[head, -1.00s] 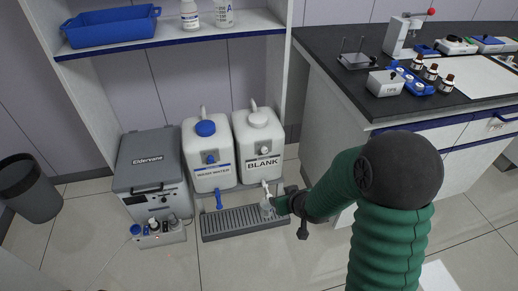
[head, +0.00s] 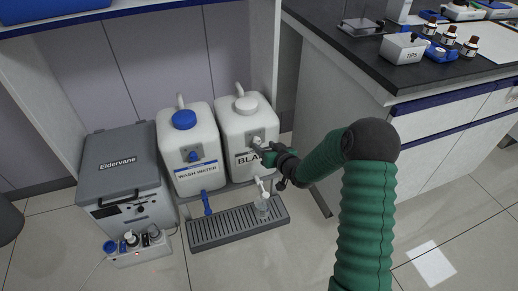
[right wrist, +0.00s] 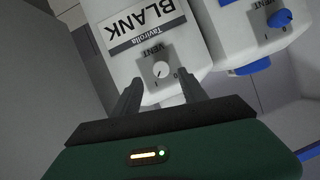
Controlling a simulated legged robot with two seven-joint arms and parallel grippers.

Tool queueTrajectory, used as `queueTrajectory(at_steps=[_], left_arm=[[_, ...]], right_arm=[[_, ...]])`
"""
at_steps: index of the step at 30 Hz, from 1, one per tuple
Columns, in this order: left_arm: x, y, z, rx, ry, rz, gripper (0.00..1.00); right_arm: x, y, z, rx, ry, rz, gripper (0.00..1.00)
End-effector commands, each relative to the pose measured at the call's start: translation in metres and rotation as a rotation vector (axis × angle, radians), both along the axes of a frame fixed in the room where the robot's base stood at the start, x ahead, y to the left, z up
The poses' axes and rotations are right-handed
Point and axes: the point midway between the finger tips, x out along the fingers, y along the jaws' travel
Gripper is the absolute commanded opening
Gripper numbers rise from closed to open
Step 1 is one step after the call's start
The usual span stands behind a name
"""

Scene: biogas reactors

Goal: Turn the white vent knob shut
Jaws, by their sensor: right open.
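The white vent knob (right wrist: 161,69) is on the front of the white BLANK container (right wrist: 145,22), with VENT, 1 and 0 marked around it. The knob's exact pointing is too small to tell. My right gripper (right wrist: 157,79) is open, its fingers pointing at the knob, one on each side in the right wrist view. I cannot tell whether they touch it. In the head view my right gripper (head: 262,150) is at the BLANK container (head: 232,122), partly covering its label. My left gripper is not in view.
The WASH WATER container (head: 193,150) with a blue vent knob (right wrist: 280,18) stands beside it. A clear cup (head: 262,209) stands on the drip tray (head: 225,228) below. A grey Eldervane box (head: 122,165) is at left; the dark-topped bench (head: 375,75) is at right.

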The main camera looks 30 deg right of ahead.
Motion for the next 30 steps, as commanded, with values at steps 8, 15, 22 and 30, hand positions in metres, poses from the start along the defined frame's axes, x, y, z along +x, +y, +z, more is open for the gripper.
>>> queueTrajectory(at_steps=[8,15,22,30], left_arm=[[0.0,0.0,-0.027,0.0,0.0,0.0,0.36],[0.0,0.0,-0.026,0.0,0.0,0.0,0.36],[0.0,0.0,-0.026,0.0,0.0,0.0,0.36],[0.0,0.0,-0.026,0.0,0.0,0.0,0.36]], right_arm=[[0.044,-0.004,-0.02,-0.001,0.0,0.0,0.5],[0.048,-0.005,-0.019,0.0,0.001,0.0,0.5],[0.048,-0.005,-0.019,0.0,0.001,0.0,0.29],[0.048,-0.005,-0.019,-0.001,0.001,0.001,0.0]])
